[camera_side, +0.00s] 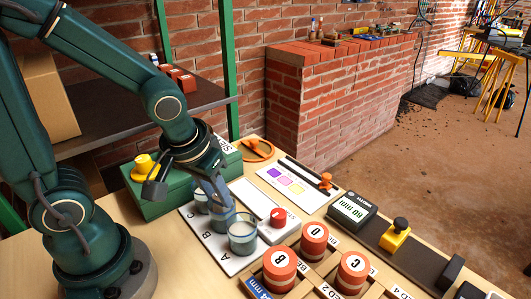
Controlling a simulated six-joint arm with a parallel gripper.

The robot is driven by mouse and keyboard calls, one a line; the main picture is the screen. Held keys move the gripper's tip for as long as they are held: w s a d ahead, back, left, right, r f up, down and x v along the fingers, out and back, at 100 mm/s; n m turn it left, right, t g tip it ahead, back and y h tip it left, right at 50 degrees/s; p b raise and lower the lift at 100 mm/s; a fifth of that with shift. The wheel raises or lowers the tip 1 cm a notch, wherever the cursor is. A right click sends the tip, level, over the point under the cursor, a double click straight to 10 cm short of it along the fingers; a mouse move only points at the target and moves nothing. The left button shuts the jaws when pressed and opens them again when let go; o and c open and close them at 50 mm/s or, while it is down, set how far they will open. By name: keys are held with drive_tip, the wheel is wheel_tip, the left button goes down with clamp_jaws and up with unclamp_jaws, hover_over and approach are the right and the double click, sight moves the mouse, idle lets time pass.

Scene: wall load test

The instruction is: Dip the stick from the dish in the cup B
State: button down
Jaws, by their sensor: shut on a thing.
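My gripper (217,193) points down over the row of glass cups, at the middle cup B (220,218). It is shut on the stick, which is hard to make out against the jaws and glass. I cannot tell how far the stick's tip is inside the cup. Cup A (242,233) is nearest the camera, and cup C (202,200) is behind, partly covered by my gripper. The cups stand on a white lettered board (225,260). The orange dish (257,150) is behind to the right, with a dark and orange thing in it.
A green box (155,197) with a yellow knob stands left of the cups. Red lettered weights (314,238) stand in front. A colour chart (290,186) lies behind.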

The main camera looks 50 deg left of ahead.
drive_tip(key=shift+r, duration=0.1)
drive_tip(key=shift+r, duration=3.55)
